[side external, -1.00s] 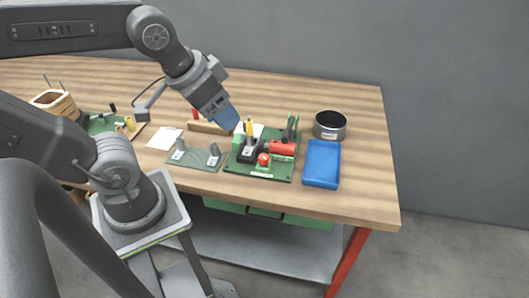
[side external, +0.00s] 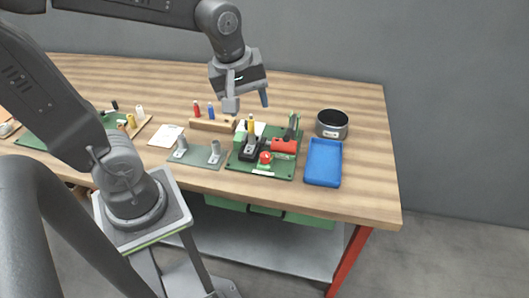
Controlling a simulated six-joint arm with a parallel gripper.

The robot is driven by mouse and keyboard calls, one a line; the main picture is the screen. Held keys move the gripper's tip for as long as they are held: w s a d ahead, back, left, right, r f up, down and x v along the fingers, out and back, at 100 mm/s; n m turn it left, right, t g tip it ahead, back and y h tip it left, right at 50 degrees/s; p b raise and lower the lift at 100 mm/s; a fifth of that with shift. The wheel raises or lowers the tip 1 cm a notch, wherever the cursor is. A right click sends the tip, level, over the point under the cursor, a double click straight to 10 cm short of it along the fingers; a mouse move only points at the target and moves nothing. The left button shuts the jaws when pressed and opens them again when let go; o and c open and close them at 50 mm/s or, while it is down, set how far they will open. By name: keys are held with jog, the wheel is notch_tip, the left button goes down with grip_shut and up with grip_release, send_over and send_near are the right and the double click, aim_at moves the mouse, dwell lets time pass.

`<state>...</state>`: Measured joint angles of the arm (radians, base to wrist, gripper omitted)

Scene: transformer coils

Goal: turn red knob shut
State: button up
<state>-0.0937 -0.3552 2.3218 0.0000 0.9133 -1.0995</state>
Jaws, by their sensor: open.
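The red knob (side external: 265,157) is small and round and sits near the front of a green board (side external: 270,169) on the wooden table. A larger red part (side external: 284,145) lies just behind it to the right on the same board. My gripper (side external: 248,100) is open and empty, pointing down, with its two fingers spread. It is in the air above and behind the board, up and to the left of the red knob, and apart from it. Which way the knob is turned is too small to tell.
A black block with a yellow-topped piece (side external: 251,125) stands on the board left of the knob. A grey plate with two posts (side external: 198,156) is to the left. A wooden rack (side external: 213,124) holds red and blue pieces. A blue tray (side external: 323,163) and metal pot (side external: 332,124) are right.

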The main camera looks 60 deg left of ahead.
aim_at(264, 155)
jog(key=w+a+f+n+g, duration=0.35)
jog(key=w+f+n, duration=0.35)
jog(key=n, duration=0.9)
jog(key=shift+t, duration=0.25)
jog(key=f, duration=1.4)
jog(key=shift+s+a, duration=0.25)
jog(key=shift+a, duration=0.15)
jog(key=c, duration=0.9)
